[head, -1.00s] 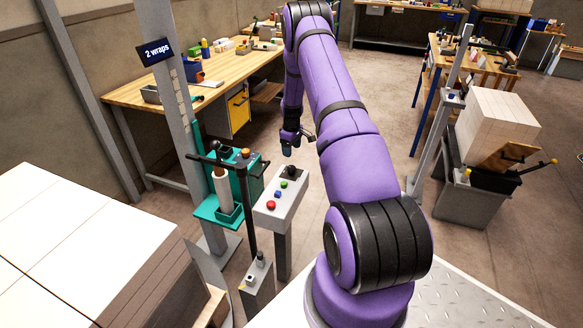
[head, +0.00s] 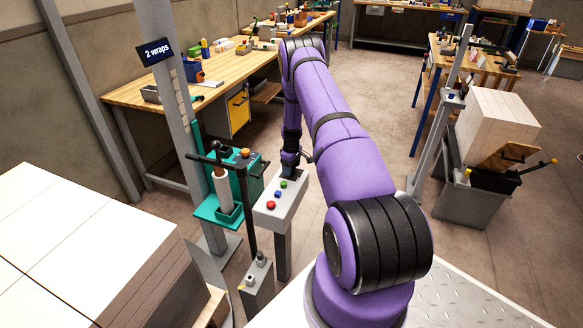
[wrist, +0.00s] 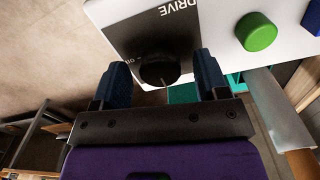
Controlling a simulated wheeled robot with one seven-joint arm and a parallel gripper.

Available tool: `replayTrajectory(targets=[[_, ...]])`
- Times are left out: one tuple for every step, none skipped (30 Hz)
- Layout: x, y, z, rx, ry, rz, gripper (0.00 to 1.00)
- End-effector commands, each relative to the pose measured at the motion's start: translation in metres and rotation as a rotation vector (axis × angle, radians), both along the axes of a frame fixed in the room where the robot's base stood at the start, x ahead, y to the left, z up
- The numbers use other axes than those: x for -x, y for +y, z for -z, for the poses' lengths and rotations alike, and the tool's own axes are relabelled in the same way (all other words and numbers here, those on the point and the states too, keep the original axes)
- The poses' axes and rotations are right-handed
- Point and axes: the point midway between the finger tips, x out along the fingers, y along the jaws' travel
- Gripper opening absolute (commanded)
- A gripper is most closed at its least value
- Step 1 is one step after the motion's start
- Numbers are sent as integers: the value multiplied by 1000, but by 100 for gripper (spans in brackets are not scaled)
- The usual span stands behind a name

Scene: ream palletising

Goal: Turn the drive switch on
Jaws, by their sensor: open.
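The drive switch (wrist: 160,70) is a round black knob on a dark plate lettered DRIVE, seen in the wrist view. The plate is on the light grey control box (head: 279,198), which stands on a post in the head view. My gripper (wrist: 165,85) is open, with one blue fingertip on each side of the knob. I cannot tell whether the fingers touch it. A mark beside the knob's left looks like an on or off label, too small to read surely. In the head view my gripper (head: 290,163) is at the box's far end and hides the knob.
A green button (wrist: 256,31) is beside the plate; a blue button (head: 278,194) and a red button (head: 271,205) are further along the box. The teal wrapper carriage (head: 222,212) and a grey column (head: 178,110) stand to the left. Open floor lies right of my arm.

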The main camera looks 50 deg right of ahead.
Motion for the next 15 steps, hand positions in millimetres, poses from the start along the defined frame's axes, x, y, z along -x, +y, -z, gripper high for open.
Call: replayTrajectory(targets=[[0,0,0,0,0,0,65],[0,0,0,0,0,0,58],[0,0,0,0,0,0,49],[0,0,0,0,0,0,42],[0,0,0,0,0,0,36],[0,0,0,0,0,0,26],[0,0,0,0,0,0,19],[0,0,0,0,0,0,18],[0,0,0,0,0,0,18],[0,0,0,0,0,1,18],[0,0,0,0,0,1,18],[0,0,0,0,0,3,18],[0,0,0,0,0,6,18],[0,0,0,0,0,10,18],[0,0,0,0,0,17,18]])
